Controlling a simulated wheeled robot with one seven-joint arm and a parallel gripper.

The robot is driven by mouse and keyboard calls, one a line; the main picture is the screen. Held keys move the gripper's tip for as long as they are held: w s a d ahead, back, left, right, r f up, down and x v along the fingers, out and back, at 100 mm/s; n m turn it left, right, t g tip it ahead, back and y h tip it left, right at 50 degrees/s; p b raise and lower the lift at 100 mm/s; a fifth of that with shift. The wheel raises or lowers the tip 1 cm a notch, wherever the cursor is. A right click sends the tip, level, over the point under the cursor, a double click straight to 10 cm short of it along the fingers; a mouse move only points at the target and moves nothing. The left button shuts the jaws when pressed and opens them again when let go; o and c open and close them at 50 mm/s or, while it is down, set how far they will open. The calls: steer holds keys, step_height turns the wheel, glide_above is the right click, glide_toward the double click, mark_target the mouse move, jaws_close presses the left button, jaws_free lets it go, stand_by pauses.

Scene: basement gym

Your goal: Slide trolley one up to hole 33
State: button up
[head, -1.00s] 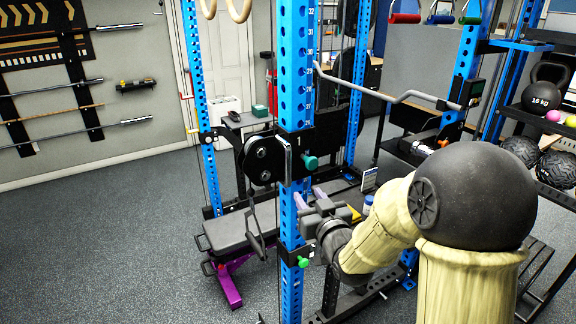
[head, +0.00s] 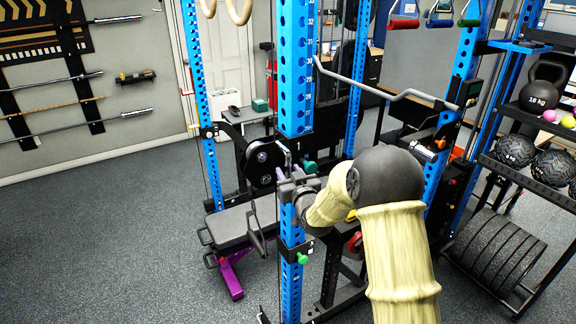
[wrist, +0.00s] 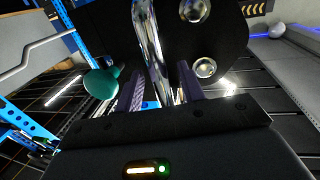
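Trolley one (head: 260,165), a black carriage with round rollers and a white "1", sits on the near blue upright (head: 293,75). Its teal knob (head: 308,167) sticks out on the right and also shows in the wrist view (wrist: 101,83). My gripper (head: 287,178) is at the front of the trolley. In the wrist view, its two purple fingers (wrist: 161,92) stand on either side of the chrome handle (wrist: 150,45), apart, with gaps beside the bar. Small white hole numbers run up the upright, in the thirties near the top; my gripper partly hides the trolley's front.
A bench (head: 240,222) stands left of the upright. A green-knobbed collar (head: 302,257) sits lower on the upright. A bent grey bar (head: 380,92) crosses behind on the right. A weight rack (head: 520,160) stands at far right. The floor at left is clear.

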steer(key=shift+x, duration=0.75)
jaws_close()
